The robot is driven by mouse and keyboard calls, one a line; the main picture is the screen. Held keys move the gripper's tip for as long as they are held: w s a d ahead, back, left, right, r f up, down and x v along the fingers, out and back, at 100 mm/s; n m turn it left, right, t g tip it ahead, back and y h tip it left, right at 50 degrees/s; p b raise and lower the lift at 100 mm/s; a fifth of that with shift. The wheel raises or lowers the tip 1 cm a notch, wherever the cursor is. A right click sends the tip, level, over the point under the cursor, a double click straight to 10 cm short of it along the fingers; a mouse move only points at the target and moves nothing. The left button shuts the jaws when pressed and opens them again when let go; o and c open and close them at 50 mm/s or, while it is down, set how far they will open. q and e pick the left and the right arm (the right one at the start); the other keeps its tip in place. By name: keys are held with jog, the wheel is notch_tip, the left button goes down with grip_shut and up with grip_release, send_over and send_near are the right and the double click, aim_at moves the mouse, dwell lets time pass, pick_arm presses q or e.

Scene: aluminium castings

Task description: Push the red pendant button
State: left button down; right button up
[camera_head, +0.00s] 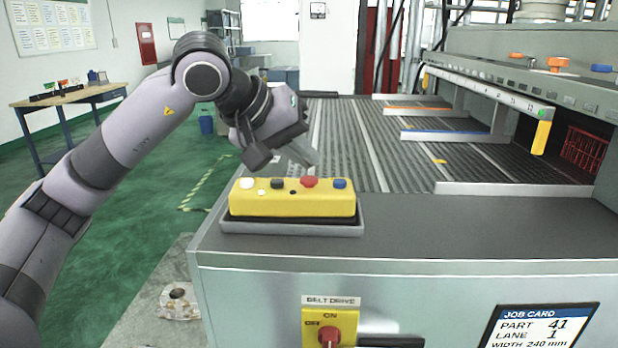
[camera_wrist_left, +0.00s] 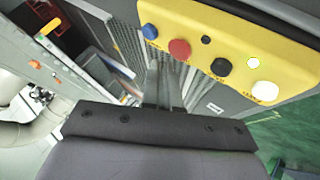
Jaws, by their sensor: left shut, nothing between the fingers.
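The yellow pendant (camera_head: 290,204) lies in a grey tray (camera_head: 290,228) on the near left corner of the machine's top. Its red button (camera_head: 309,182) sits between a black button (camera_head: 277,184) and a blue button (camera_head: 340,184); a white button (camera_head: 246,183) is at the left end. My left gripper (camera_head: 308,160) is shut and empty, with its fingertips just behind and above the red button. In the left wrist view the red button (camera_wrist_left: 179,49) shows just beyond the shut fingers (camera_wrist_left: 163,75), and I cannot tell whether they touch. My right gripper is out of view.
A ribbed belt (camera_head: 370,140) with lane guides runs behind the pendant. A red belt-drive switch (camera_head: 329,335) and a job card (camera_head: 540,326) are on the machine's front. A workbench (camera_head: 75,97) stands at the far left. The grey top right of the pendant is clear.

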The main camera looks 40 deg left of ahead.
aim_at(304, 179)
pick_arm(q)
jog(key=shift+f, duration=0.15)
jog(key=shift+f+b, duration=0.3)
jog(key=shift+b, duration=0.05)
jog(key=shift+f+b, duration=0.4)
jog(key=shift+f, duration=0.1)
dwell(0.8)
jog(key=shift+r, duration=0.15)
jog(key=shift+r+p, duration=0.8)
notch_tip(304, 179, up, 5)
jog(key=p, duration=0.4)
jog(key=shift+p, duration=0.3)
